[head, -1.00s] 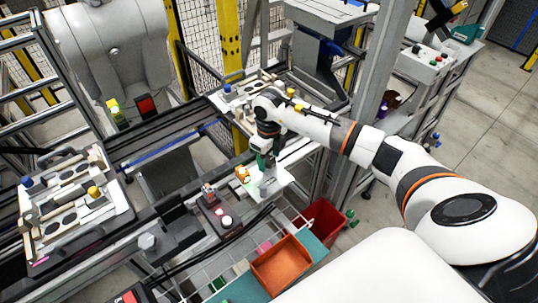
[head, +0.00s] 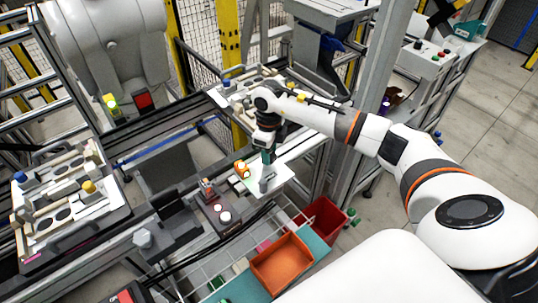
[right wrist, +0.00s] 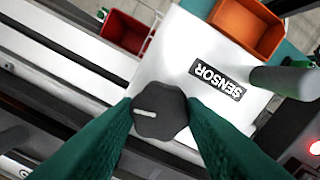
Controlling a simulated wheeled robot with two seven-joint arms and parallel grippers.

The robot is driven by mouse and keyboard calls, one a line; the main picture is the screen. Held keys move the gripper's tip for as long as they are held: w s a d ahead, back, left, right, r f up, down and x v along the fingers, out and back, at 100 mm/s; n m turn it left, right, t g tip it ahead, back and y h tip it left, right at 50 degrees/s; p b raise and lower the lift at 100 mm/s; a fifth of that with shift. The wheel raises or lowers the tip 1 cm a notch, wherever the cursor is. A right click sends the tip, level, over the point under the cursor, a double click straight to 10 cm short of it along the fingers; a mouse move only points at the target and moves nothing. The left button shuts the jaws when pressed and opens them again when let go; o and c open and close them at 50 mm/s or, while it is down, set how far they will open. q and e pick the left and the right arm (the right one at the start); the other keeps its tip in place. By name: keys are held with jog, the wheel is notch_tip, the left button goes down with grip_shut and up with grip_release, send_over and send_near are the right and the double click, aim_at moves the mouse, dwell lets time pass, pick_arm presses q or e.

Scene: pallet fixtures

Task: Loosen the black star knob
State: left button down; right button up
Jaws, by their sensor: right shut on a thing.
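The black star knob (right wrist: 159,116) shows in the right wrist view, dark with a pale line on its top. It sits at the edge of a white plate marked SENSOR (right wrist: 216,79). My right gripper (right wrist: 160,108) has its green fingers on both sides of the knob, shut on it. In the head view my right gripper (head: 267,156) points down over the white plate (head: 282,179), and I cannot make out the knob there. My left gripper is in neither view.
A grey post (right wrist: 285,81) stands on the plate close to the gripper. An orange bin (head: 283,265) and a red bin (head: 326,218) lie below. Pallet fixtures (head: 62,252) stand at the left. A steel column (head: 366,75) rises behind my right arm.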

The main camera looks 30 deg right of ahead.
jog(key=n+b, duration=0.4)
jog(key=shift+f+n, duration=0.15)
jog(key=shift+n, duration=0.15)
jog(key=n+b, duration=0.4)
jog(key=n, duration=0.1)
jog(key=n+b, duration=0.3)
jog(key=n, duration=0.2)
jog(key=n+b, duration=0.2)
jog(key=n, duration=0.3)
jog(key=shift+r, duration=0.2)
jog(key=o, duration=1)
jog(key=shift+r, duration=0.1)
